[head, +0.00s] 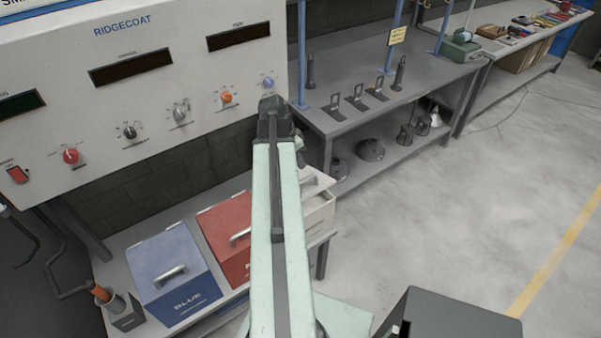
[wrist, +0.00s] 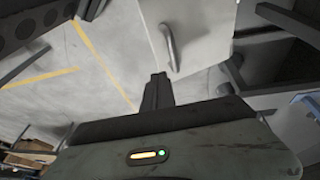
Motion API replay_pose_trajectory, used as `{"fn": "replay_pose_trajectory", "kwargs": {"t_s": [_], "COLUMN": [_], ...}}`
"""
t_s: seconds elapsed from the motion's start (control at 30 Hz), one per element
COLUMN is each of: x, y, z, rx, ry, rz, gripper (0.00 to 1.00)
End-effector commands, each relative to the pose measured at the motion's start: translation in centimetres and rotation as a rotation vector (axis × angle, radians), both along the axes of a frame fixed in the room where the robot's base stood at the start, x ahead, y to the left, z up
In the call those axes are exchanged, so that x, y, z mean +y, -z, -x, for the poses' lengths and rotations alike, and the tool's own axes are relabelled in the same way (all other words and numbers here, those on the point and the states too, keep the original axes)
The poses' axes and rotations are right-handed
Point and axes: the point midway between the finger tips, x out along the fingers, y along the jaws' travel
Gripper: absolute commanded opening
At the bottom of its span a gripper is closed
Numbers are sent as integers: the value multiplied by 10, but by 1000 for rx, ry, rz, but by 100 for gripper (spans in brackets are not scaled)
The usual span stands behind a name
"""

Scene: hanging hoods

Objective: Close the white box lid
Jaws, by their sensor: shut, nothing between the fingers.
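The white box (head: 318,217) stands at the right end of the low bench, right of the red box, partly hidden behind my arm in the head view. A pale lid with a handle (head: 311,180) shows at its top; the arm hides enough that I cannot tell how far open it is. In the wrist view, a pale panel (wrist: 203,30) with a curved metal handle (wrist: 170,47) lies beyond my fingertips. My gripper (head: 272,104) is shut and empty, raised in front of the control panel's right end. Its fingers also show in the wrist view (wrist: 158,82), apparently apart from the handle.
The blue box (head: 170,262) and red box (head: 225,222) have their lids down. A white control panel (head: 140,80) with knobs is behind. The floor (head: 450,210) at right is open.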

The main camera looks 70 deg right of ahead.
Motion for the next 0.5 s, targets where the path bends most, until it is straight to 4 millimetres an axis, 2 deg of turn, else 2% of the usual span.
{"fn": "replay_pose_trajectory", "kwargs": {"t_s": [0.03, 0.5], "x": [-1, -13], "y": [12, 107], "z": [2, 27], "rx": [0, 0], "ry": [1, -1], "rz": [0, 0], "gripper": [0, 0]}}
